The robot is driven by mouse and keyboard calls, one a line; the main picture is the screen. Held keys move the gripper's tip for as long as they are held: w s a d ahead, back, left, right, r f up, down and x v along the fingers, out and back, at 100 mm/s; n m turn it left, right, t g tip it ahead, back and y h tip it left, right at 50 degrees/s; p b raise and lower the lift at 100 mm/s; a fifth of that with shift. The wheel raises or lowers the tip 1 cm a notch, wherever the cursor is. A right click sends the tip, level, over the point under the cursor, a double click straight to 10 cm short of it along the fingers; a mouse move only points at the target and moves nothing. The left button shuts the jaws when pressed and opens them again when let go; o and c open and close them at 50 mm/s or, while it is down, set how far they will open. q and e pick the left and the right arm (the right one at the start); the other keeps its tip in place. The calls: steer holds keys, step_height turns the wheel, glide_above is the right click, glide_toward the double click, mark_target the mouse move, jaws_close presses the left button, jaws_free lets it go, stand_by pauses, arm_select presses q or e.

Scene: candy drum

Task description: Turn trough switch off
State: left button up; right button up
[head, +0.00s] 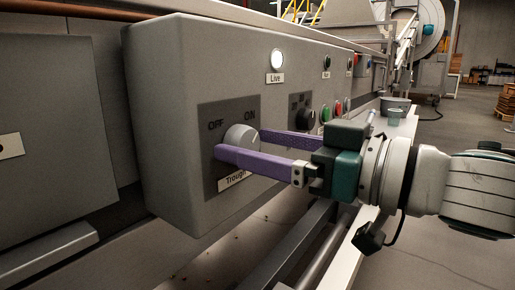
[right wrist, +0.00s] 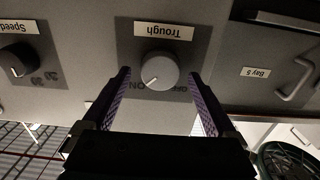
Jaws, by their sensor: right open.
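The trough switch (head: 241,138) is a round light-grey knob on a dark plate marked OFF and ON, with a "Trough" label (head: 233,180) below it. Its pointer line is turned toward ON. In the right wrist view the knob (right wrist: 159,70) appears upside down, its line again toward ON. My right gripper (head: 240,144) is open, its two purple fingers on either side of the knob. In the right wrist view a gap shows between the knob and each finger (right wrist: 159,74). I cannot tell whether the tips reach past the knob's face. My left gripper is not in view.
The switch sits on a grey control box (head: 190,70) with a lit "Live" lamp (head: 278,59). A dark speed knob (right wrist: 17,62) is beside the trough plate. Green and red buttons (head: 338,108) sit farther along. A handle (right wrist: 296,82) is near "Bay 5".

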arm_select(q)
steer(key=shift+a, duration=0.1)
arm_select(e)
steer(key=c, duration=1.4)
steer(key=shift+o, duration=0.2)
